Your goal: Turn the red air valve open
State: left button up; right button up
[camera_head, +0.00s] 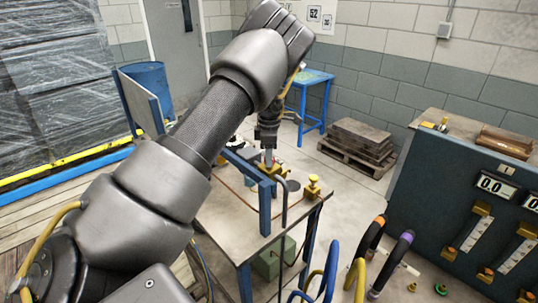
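My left arm crosses the head view from the lower left, and its gripper (268,150) points down over the workbench (238,222). The fingertips are close to a small brass fitting (271,171) on the bench. A small red part (279,162), which may be the red air valve, shows just beside the fingertips. It is too small to tell its handle position or whether the gripper touches it. The finger gap is not clear. My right gripper is not in view.
A blue upright post (264,207) and another brass fitting (313,187) stand at the bench's right side. Coloured hoses (379,250) rise near a dark control cabinet (440,192) on the right. A blue table (314,80) and stacked pallets (357,140) stand behind.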

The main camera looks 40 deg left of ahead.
pick_arm(q)
jog(key=shift+c, duration=0.5)
jog(key=shift+n, duration=0.4)
jog(key=n, duration=0.8)
jog(key=n+p, duration=0.1)
jog(key=n, duration=0.3)
jog(key=shift+r+n, duration=0.1)
jog(key=shift+n, duration=0.3)
jog(key=n, duration=0.4)
jog(key=shift+n, duration=0.3)
